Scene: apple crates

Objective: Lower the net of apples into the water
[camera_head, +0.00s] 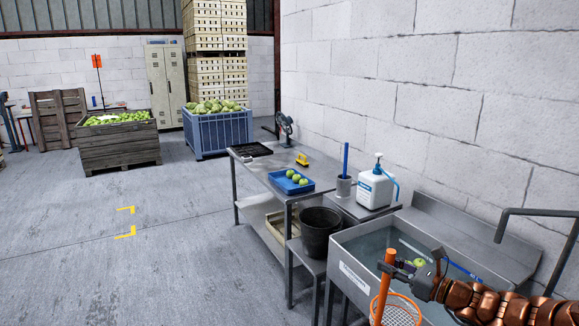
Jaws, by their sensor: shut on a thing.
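My gripper (398,270) is at the lower right, shut on the upright orange handle (385,280) of a net. The orange net (399,313) hangs low at the bottom edge of the picture, at the near side of the sink. Its lower part is cut off, and I cannot tell whether apples lie in it. The metal sink (352,272) holds greyish water (376,243). A green apple (419,262) shows in the sink just behind my gripper. My gripper and arm hide part of the sink.
A metal table (256,172) with a blue tray (282,183) of green apples adjoins the sink. A black bucket (319,228), a white pump bottle (374,188) and a bent pipe (530,212) stand close by. The floor at left is clear.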

